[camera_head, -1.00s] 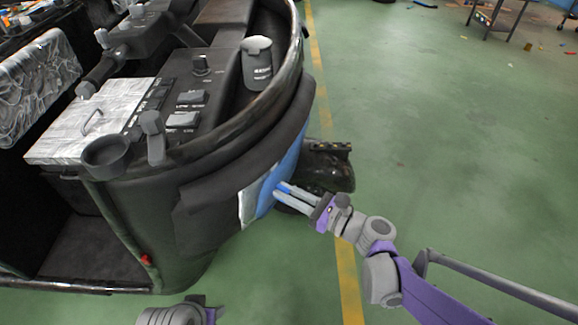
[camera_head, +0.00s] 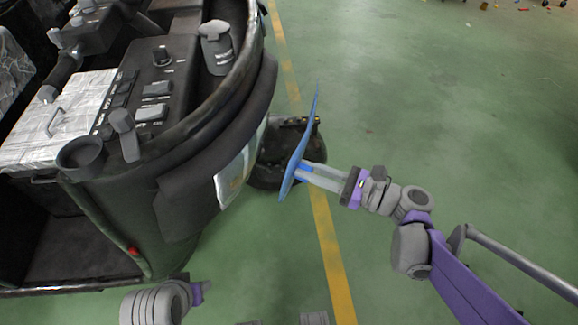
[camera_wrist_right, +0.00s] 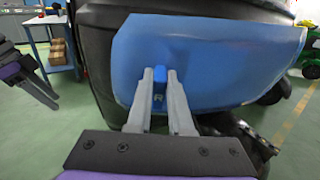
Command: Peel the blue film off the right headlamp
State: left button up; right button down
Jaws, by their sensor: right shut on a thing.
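The blue film (camera_head: 302,145) is held in the air to the right of the dark rickshaw front, clear of the headlamp in the head view. My right gripper (camera_head: 303,171) is shut on the film's tab. In the right wrist view the blue film (camera_wrist_right: 215,60) spreads wide ahead of the fingers, and the tab marked R (camera_wrist_right: 159,88) sits between the fingertips. The right headlamp (camera_head: 232,175) shows as a bare, pale, shiny surface on the rickshaw's curved front. My left arm shows at the bottom of the head view; its fingertips (camera_head: 203,291) are too unclear to judge.
The rickshaw dashboard (camera_head: 150,90) with switches and a cup holder fills the left. A dark wheel or fender part (camera_head: 285,150) juts out behind the film. Green floor with a yellow line (camera_head: 325,235) lies open to the right.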

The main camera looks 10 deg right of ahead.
jog(key=v, duration=0.8)
jog(key=shift+r+p, duration=0.25)
jog(key=shift+p, duration=0.05)
jog(key=shift+d, duration=0.1)
